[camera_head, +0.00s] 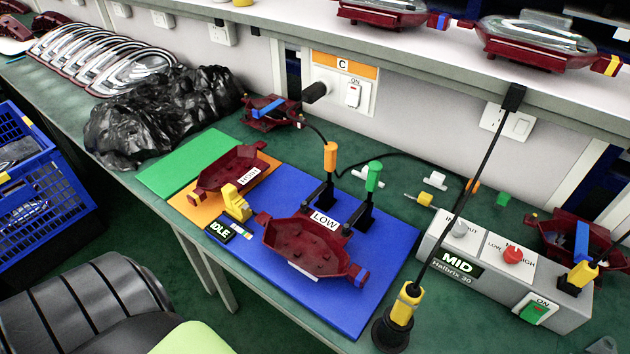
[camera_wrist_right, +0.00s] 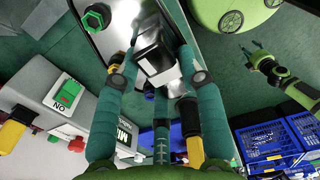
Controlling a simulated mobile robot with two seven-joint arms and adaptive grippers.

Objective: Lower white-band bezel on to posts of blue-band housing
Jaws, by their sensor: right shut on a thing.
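The dark red blue-band housing (camera_head: 305,247) lies open side up on the blue mat (camera_head: 345,316) in the head view. A blue band shows on its right-hand tab, and small posts show inside it. My right gripper (camera_wrist_right: 158,68) is out of the head view; in the right wrist view its teal fingers are shut on a piece with white and black faces, taken as the white-band bezel (camera_wrist_right: 152,50). A pale panel with a bright edge runs beside this piece; most of the bezel's shape is hidden. My left gripper (camera_wrist_right: 252,52) looks open and empty over the floor.
Orange and green probes (camera_head: 330,158) stand on black holders behind the housing. The grey control box (camera_head: 500,262), reading MID, and a yellow-black upright part (camera_head: 404,304) stand to its right. Another housing (camera_head: 232,170) lies on the orange mat. Chrome bezels (camera_head: 95,55) are stacked far left.

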